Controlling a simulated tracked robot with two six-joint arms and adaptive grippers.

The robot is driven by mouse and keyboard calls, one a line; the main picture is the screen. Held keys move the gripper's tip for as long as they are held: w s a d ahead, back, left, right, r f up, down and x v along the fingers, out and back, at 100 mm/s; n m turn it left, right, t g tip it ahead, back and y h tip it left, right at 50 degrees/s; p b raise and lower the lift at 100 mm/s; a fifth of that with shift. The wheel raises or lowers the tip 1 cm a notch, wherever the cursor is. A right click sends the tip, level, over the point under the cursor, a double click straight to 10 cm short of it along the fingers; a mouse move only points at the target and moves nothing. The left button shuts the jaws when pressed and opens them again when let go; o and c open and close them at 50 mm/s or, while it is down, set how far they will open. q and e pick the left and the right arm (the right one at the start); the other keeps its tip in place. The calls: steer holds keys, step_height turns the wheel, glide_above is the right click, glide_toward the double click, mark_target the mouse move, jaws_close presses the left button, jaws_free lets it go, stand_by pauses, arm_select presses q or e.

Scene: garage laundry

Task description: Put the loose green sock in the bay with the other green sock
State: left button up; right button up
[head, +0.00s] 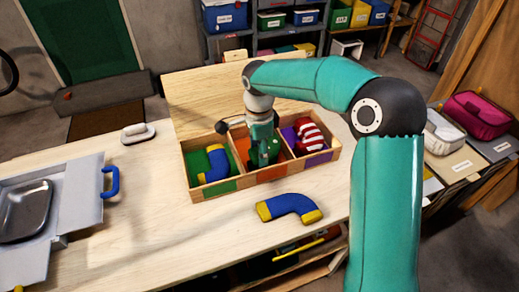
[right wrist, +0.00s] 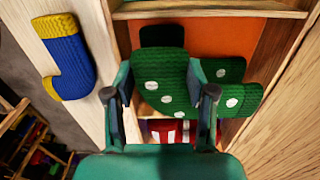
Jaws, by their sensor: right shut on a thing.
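The sorting box (head: 222,190) has three bays side by side. My right gripper (head: 263,150) reaches down into the orange middle bay. It is shut on a green sock with white dots, the loose green sock (right wrist: 168,68), which also shows in the head view (head: 274,152). In the right wrist view, green dotted fabric (right wrist: 240,98) also lies under and beside the held sock; this looks like the other green sock, but the overlap hides where one ends. I cannot tell whether the held sock touches the bay floor. My left gripper is not in view.
A blue and yellow sock (head: 214,166) lies in the left bay and a striped red and white sock (head: 309,138) in the right bay. Another blue and yellow sock (head: 290,208) lies on the table before the box.

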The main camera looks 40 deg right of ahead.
steer(key=shift+f+b, duration=0.5)
steer(key=shift+f, duration=0.1)
steer(key=o, duration=1.1)
steer(key=shift+r, duration=0.1)
steer(key=shift+r+p, duration=0.25)
steer(key=shift+p, duration=0.05)
step_height(320, 180, up, 13)
steer(key=p, duration=0.1)
steer(key=shift+f, duration=0.2)
stand_by(0.4)
